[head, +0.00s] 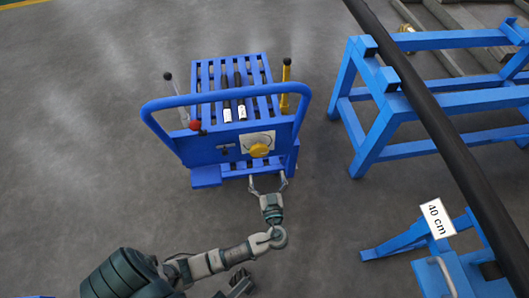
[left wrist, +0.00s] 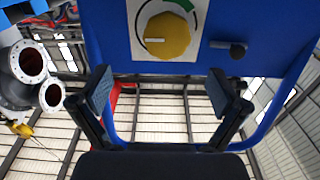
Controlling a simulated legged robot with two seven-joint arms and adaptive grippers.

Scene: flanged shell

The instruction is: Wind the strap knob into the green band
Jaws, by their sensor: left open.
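The strap knob (head: 259,150) is a round yellow knob on a white dial plate on the front of a blue cart. In the left wrist view the knob (left wrist: 166,36) shows at the top, its white pointer mark pointing left. Part of the green band (left wrist: 184,4) shows on the dial's arc, above and right of the knob, cut by the picture's top edge. My left gripper (head: 268,184) is open and empty, in front of the cart and below the knob in the picture. Its two fingers (left wrist: 162,95) are apart and do not touch the knob.
The blue cart (head: 205,157) has a curved handle rail around its front. A blue stand (head: 362,130) and a long black pipe (head: 440,122) lie to the right. The floor left of the cart is clear.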

